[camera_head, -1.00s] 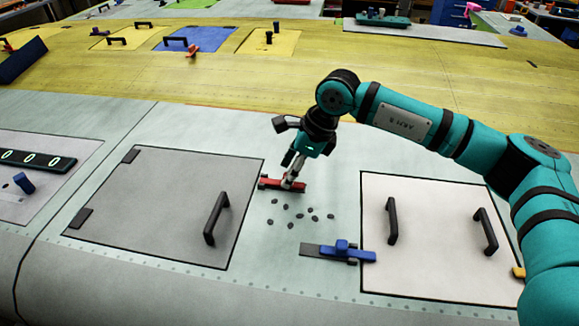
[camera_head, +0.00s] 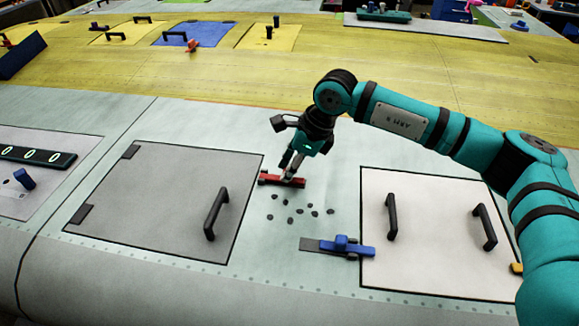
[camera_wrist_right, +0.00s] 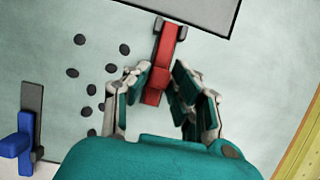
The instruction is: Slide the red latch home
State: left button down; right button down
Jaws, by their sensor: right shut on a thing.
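The red latch (camera_head: 270,179) lies on the pale skin just right of the grey panel's upper right corner in the head view. In the right wrist view the red bar (camera_wrist_right: 167,45) runs between two small dark guide blocks near the panel's dark edge. Its tip is close to that edge; I cannot tell whether it overlaps the panel. My right gripper (camera_head: 287,175) reaches down onto the latch. In the wrist view its fingers (camera_wrist_right: 160,82) stand on both sides of the latch's near end and are shut on it. The exact contact is partly hidden. My left gripper is not in view.
The grey panel (camera_head: 150,195) has a black handle (camera_head: 216,213). Several dark dots (camera_head: 290,220) mark the skin below the latch. A blue latch (camera_head: 345,246) sits beside the white panel (camera_head: 435,270), which has two black handles. My right arm spans the right side.

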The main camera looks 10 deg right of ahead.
aim_at(266, 176)
jog(key=a+b, duration=0.1)
jog(key=w+a+b, duration=0.1)
jog(key=a, duration=0.1)
jog(key=shift+w+a+f, duration=0.1)
jog(key=shift+w, duration=0.05)
jog(key=shift+w+a, duration=0.1)
jog(key=shift+a, duration=0.15)
jog(key=shift+d+r, duration=0.1)
jog(key=shift+r, duration=0.1)
jog(key=c, duration=1.4)
grip_release()
jog(key=shift+o, duration=1.3)
jog(key=shift+a, duration=0.2)
